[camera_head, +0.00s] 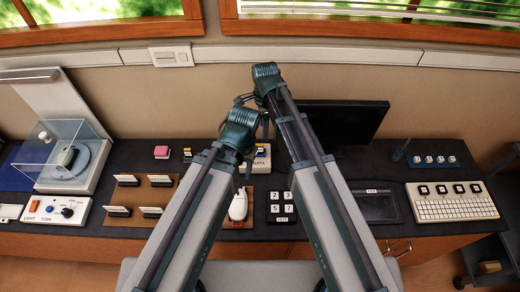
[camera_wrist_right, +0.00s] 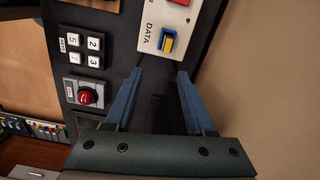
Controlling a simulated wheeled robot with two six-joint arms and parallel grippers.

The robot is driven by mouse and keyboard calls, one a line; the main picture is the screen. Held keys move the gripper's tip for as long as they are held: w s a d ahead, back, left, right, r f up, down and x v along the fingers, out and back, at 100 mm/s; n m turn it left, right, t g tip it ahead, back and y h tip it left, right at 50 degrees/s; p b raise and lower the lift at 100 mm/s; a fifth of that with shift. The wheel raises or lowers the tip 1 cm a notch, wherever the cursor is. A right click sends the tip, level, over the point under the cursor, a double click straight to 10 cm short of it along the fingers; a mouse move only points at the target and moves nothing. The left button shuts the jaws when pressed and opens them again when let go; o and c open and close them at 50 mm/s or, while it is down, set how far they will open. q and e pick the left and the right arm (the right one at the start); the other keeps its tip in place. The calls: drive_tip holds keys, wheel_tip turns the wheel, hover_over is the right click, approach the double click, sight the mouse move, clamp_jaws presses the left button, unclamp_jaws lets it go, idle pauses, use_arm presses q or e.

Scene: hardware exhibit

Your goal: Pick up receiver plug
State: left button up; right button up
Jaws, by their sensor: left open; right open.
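A small blue and yellow plug (camera_wrist_right: 168,42) sits in the white panel marked DATA (camera_wrist_right: 148,32) in the right wrist view; it may be the receiver plug, but no label says so. My right gripper (camera_wrist_right: 160,72) is open and empty, its blue fingertips just short of the DATA panel and apart from the plug. In the head view the DATA panel (camera_head: 262,160) is partly hidden behind my arms. My left gripper (camera_head: 247,150) is the lower one, open in front of the panel, its fingers partly hidden by its wrist.
A numbered key block (camera_head: 283,207) and a white device on a brown mat (camera_head: 246,219) stand nearby. A red button (camera_wrist_right: 87,96) shows in the right wrist view. A dark monitor (camera_head: 345,120) stands behind right, a clear case (camera_head: 68,150) far left. The wall is close behind.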

sight(260, 145)
use_arm(q)
wheel_tip(260, 145, down, 9)
drive_tip(key=b, duration=0.8)
drive_tip(key=shift+r+b, duration=0.2)
drive_tip(key=shift+b, duration=0.1)
use_arm(e)
drive_tip(key=shift+m, duration=0.9)
drive_tip(key=f, duration=0.3)
drive_tip(key=a+f, duration=0.1)
drive_tip(key=f, duration=0.1)
drive_tip(key=w+f, duration=0.1)
drive_tip(key=f, duration=0.2)
drive_tip(key=shift+a+f, duration=0.3)
drive_tip(key=shift+f, duration=0.05)
use_arm(q)
wheel_tip(260, 145, down, 5)
drive_tip(key=b, duration=0.5)
drive_tip(key=shift+f, duration=0.2)
use_arm(e)
wheel_tip(260, 145, down, 5)
drive_tip(key=shift+w+f, duration=0.15)
use_arm(q)
drive_tip(key=shift+r, duration=0.1)
use_arm(e)
clamp_jaws()
